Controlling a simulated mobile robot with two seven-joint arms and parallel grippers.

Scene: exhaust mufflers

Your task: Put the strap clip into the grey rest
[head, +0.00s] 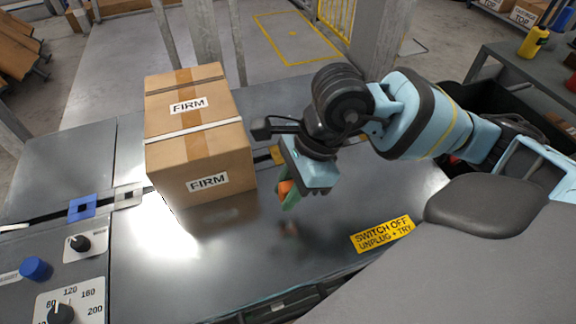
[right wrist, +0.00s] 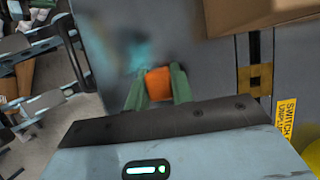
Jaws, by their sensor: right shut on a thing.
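The strap clip, an orange block (head: 286,188), is between the green fingers of my right gripper (head: 288,196). In the right wrist view the clip (right wrist: 159,84) sits between both fingertips (right wrist: 158,90). The gripper is shut on it and holds it above the metal table, to the right of the large carton. The grey rest (head: 117,198), a small pale square frame with a dark middle, lies on the table left of the carton, far from the gripper. My left gripper is not in view.
A strapped carton (head: 192,165) marked FIRM stands between the gripper and the grey rest. A blue square frame (head: 82,215) lies left of the grey rest; a yellow one (head: 277,154) is right of the carton. Control knobs (head: 35,268) are at left. The table's front middle is clear.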

